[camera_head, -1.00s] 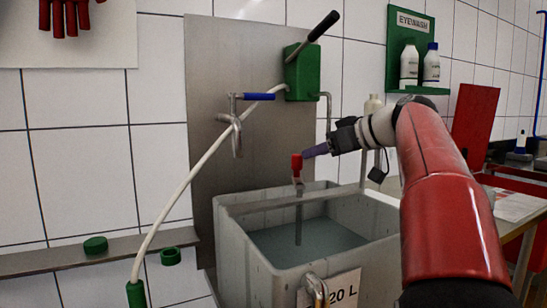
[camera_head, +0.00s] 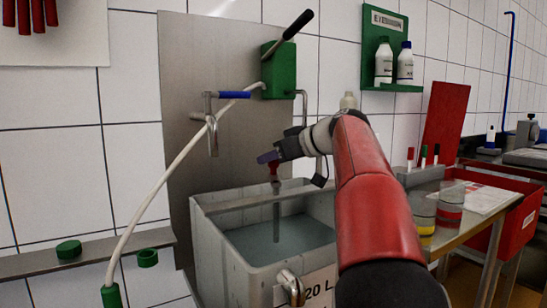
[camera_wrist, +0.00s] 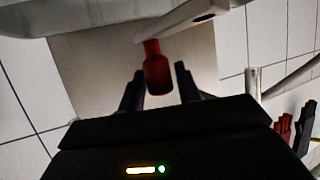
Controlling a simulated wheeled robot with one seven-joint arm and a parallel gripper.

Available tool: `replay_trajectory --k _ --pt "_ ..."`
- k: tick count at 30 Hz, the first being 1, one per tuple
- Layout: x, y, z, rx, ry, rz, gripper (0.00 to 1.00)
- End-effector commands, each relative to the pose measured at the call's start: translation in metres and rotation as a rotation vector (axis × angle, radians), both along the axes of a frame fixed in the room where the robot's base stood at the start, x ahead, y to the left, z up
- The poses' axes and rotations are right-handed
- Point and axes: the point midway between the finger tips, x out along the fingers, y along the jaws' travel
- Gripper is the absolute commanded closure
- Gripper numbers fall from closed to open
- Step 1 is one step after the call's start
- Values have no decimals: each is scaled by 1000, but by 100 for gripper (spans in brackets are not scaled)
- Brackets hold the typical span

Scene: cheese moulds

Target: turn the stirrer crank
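The stirrer's red crank handle (camera_head: 274,170) stands above the grey tank (camera_head: 228,253), with a rod below it reaching into the liquid. My gripper (camera_head: 266,157) is at the top of the handle and hides part of it in the head view. In the wrist view the red handle (camera_wrist: 158,72) lies between my two fingers (camera_wrist: 159,88), with a gap visible on each side. The fingers are open. A pale grey bar (camera_wrist: 185,25) of the crank runs past the handle's end in that view.
A tap with a blue lever (camera_head: 233,95) and a white hose (camera_head: 165,178) are at the left. A green box with a black lever (camera_head: 278,72) is on the steel wall panel above. An eyewash shelf (camera_head: 392,87) and a table with jars (camera_head: 450,217) are at the right.

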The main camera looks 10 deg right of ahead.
Motion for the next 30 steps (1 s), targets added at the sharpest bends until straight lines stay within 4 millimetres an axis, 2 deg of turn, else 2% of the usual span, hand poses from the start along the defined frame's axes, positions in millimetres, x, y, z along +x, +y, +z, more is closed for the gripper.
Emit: replay_trajectory --k 1,7,20,30 --pt "0 0 0 0 0 0 73" --pt "0 0 0 0 0 0 100" --pt "-1 -2 -1 1 -1 -39 100" --pt "-5 -14 -2 0 -3 -259 100"
